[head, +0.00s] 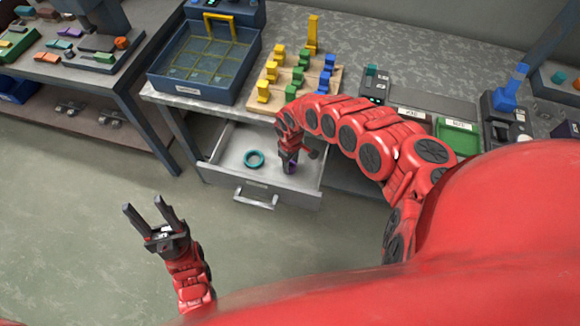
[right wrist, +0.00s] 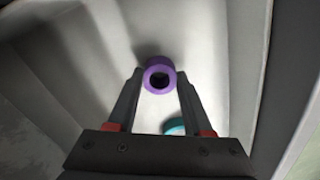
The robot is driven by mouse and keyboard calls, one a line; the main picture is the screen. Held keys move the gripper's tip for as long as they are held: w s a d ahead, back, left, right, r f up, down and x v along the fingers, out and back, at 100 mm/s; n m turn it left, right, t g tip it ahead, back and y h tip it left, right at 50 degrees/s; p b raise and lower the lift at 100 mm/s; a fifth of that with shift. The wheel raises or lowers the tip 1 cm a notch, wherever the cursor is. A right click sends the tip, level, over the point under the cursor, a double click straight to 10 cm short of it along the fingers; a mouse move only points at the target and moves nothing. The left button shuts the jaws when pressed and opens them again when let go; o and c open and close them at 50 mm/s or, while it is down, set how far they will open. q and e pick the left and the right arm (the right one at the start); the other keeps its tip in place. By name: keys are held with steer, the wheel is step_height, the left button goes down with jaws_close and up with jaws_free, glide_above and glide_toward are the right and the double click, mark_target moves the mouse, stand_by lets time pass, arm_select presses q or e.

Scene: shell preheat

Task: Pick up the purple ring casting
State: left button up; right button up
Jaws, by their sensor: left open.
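The purple ring casting (right wrist: 160,65) is between the fingertips of my right gripper (right wrist: 161,78) in the right wrist view. The fingers flank it closely on both sides; I cannot tell whether they press on it. In the head view my right gripper (head: 290,158) reaches down into the open drawer (head: 228,180), and a little of the purple ring (head: 291,168) shows at its tips, the rest hidden. A teal ring (head: 254,159) lies on the drawer floor to the left. My left gripper (head: 150,215) is open and empty over the floor at the lower left.
On the bench above the drawer stand a dark blue tray (head: 160,83) and a wooden board (head: 330,86) with yellow, green and blue pieces. A second bench (head: 125,75) is at the upper left. The floor around my left gripper is clear.

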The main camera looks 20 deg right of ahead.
jaws_close()
